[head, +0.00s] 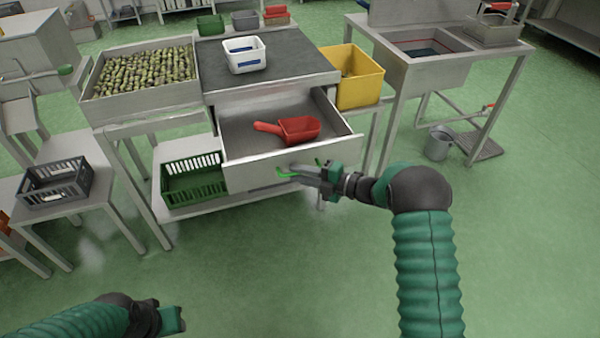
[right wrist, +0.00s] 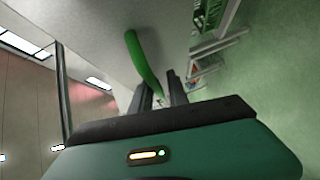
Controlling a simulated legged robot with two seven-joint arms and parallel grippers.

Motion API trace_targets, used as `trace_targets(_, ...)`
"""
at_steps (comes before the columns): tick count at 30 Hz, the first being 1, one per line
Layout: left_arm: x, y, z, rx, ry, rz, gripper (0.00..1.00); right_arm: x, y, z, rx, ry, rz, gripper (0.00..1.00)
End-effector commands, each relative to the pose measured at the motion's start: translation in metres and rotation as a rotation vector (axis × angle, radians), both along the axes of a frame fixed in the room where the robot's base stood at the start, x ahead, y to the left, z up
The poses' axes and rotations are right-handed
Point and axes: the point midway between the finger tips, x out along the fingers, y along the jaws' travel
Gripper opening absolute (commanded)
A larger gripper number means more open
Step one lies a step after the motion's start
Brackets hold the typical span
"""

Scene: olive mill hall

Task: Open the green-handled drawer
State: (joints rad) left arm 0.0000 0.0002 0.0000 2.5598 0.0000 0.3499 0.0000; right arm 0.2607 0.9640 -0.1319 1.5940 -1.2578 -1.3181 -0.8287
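The drawer (head: 252,174) under the dark-topped bench is pulled well out, and a red scoop (head: 299,129) lies inside it. Its green handle (head: 285,175) is on the front panel, partly hidden by my right gripper (head: 301,172). In the right wrist view the curved green handle (right wrist: 141,60) runs down toward the space between the two dark fingers (right wrist: 160,94). The fingers stand apart, with a gap visible beside the handle. My left gripper (head: 174,320) is low at the front left, away from the bench; its fingers are not clear.
A green crate (head: 194,188) stands on the shelf below, left of the drawer. An olive tray (head: 143,104) and a white tub (head: 244,55) are on top. A yellow bin (head: 362,82) stands to the right. The floor in front is clear.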

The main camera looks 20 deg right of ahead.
Motion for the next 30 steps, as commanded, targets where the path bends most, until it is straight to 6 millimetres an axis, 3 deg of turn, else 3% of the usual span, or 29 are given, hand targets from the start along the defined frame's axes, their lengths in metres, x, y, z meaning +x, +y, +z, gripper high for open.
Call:
trace_targets(11, 0.000, 0.000, 0.005, 0.000, 0.000, 0.000, 0.36, -0.008, -0.011, 0.006, 0.000, -0.004, -0.005, 0.20)
trace_targets(24, 0.000, 0.000, 0.033, 0.000, 0.000, 0.000, 0.36, -0.088, -0.100, 0.022, 0.000, -0.001, -0.005, 0.20)
trace_targets(30, 0.000, 0.000, 0.037, 0.000, 0.000, 0.000, 0.36, -0.108, -0.121, 0.024, 0.000, -0.002, -0.002, 0.20)
